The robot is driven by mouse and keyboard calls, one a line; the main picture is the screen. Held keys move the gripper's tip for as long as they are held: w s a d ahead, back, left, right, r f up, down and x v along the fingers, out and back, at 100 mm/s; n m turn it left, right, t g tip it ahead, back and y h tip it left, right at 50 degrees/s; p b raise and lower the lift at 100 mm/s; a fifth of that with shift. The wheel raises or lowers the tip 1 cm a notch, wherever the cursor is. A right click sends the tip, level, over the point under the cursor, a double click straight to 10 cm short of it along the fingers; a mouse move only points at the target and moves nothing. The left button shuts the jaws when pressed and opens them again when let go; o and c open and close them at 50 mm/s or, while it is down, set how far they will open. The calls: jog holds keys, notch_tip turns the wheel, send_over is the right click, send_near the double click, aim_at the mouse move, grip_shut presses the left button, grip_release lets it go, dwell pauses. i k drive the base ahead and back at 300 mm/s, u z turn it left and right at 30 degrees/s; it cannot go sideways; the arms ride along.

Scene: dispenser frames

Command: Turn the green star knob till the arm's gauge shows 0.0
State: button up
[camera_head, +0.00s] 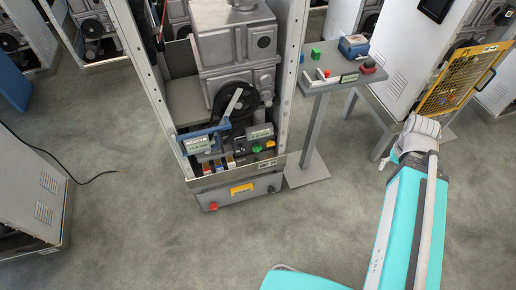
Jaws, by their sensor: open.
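A small green knob (257,148) sits low on the front of the open dispenser frame, right of centre. It is too small to tell its star shape. A blue arm (205,132) crosses the left front of the machine and carries a small display plate (198,144). A second small plate (260,132) sits just above the green knob. I cannot read either plate, nor tell for certain which is the arm's gauge. My turquoise arm is at the right, well apart from the knob. My gripper is not visible.
A grey side table (340,70) right of the frame holds a green block (316,54), a blue box (353,46) and a red button (368,67). A yellow mesh guard (458,80) stands open at the right. A cable (85,182) lies left. Floor in front is clear.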

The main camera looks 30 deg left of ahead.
aim_at(256, 148)
jog(key=u, duration=0.05)
jog(key=k, duration=1.15)
jog(key=u, duration=1.25)
jog(key=i, duration=0.55)
jog(key=u, duration=0.1)
